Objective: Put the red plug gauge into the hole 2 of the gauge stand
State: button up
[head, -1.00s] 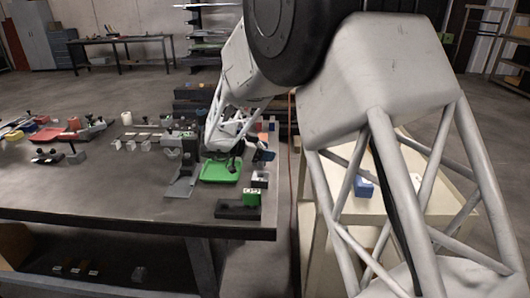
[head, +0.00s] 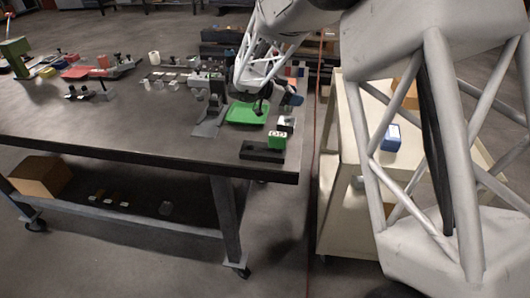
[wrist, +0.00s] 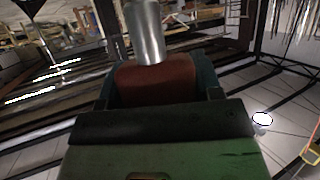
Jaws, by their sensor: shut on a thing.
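The red plug gauge (wrist: 155,84) shows in the wrist view as a dull red block with a bright metal cylinder (wrist: 146,32) standing out of it. My gripper (wrist: 160,95) is shut on the red part, with dark jaws at either side of it. In the head view my gripper (head: 261,102) is small and dark, over or near the green tray (head: 243,120); the gauge cannot be made out there. A green block with two pale marks (head: 277,140) stands at the dark base (head: 260,152) near the table corner. I cannot tell whether this is the gauge stand, and hole 2 is not recognisable.
The grey table (head: 120,125) carries a dark upright fixture (head: 214,108) left of the tray and several small parts at the back left. A pale cart (head: 340,185) with a blue box (head: 391,138) stands right of the table. The table's front left is clear.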

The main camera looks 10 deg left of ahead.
jog(key=s+a+r+n+t, duration=0.1)
jog(key=s+a, duration=0.9)
jog(key=s, duration=0.5)
jog(key=shift+y, duration=0.3)
jog(key=shift+f, duration=0.1)
jog(key=shift+f, duration=2.3)
jog(key=shift+f, duration=0.8)
jog(key=shift+r, duration=0.75)
jog(key=shift+f, duration=1)
dwell(0.5)
jog(key=shift+r, duration=0.1)
